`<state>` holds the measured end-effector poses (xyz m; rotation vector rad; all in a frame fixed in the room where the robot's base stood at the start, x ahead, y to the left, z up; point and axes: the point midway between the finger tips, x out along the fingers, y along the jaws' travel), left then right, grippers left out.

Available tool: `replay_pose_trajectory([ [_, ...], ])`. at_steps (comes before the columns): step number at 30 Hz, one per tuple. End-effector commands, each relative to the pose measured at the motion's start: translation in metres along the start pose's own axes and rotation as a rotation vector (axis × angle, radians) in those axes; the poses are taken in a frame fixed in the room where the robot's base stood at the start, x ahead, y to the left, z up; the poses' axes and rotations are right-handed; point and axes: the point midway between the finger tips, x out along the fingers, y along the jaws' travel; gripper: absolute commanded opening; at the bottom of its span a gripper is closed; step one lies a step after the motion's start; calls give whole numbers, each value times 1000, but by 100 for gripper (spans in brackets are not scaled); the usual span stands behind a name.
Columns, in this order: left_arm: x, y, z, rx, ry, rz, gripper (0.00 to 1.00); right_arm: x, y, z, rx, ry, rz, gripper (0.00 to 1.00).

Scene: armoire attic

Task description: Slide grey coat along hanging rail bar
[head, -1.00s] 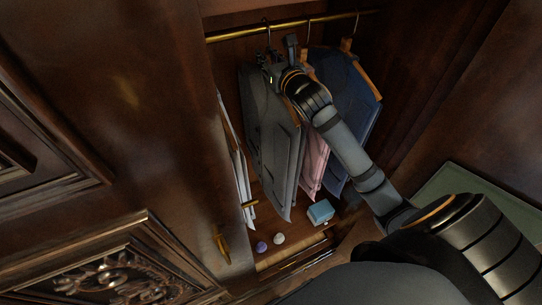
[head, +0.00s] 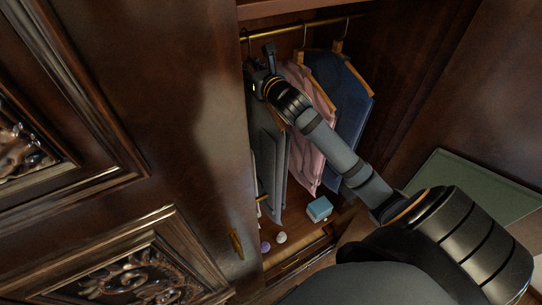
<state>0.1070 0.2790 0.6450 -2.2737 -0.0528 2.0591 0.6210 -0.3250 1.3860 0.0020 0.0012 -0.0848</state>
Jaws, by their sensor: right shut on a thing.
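The grey coat (head: 270,165) hangs from the brass rail (head: 293,31) inside the armoire, at the left end of what I see of the rail. The armoire's left door edge hides part of it. My right gripper (head: 258,80) is at the coat's top, just under its hanger hook, and is shut on the coat; the fingertips are dark and partly hidden by the wrist. My left gripper is out of view.
A pink garment (head: 307,135) and a blue garment (head: 345,110) hang to the right of the coat. A light blue box (head: 319,209) and small balls, one white (head: 281,238), lie on the armoire floor. The wooden door (head: 195,110) stands close on the left.

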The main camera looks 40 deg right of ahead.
Motion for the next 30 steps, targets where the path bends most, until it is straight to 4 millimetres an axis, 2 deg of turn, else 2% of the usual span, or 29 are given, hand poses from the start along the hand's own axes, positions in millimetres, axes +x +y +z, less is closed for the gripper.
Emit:
replay_pose_trajectory([
  [26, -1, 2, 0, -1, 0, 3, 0, 1, -2, -2, -2, -4, -1, 0],
  [27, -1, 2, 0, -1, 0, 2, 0, 1, -2, -2, -2, -4, -1, 22],
  [30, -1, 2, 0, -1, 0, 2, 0, 1, -2, -2, -2, -3, -2, 36],
])
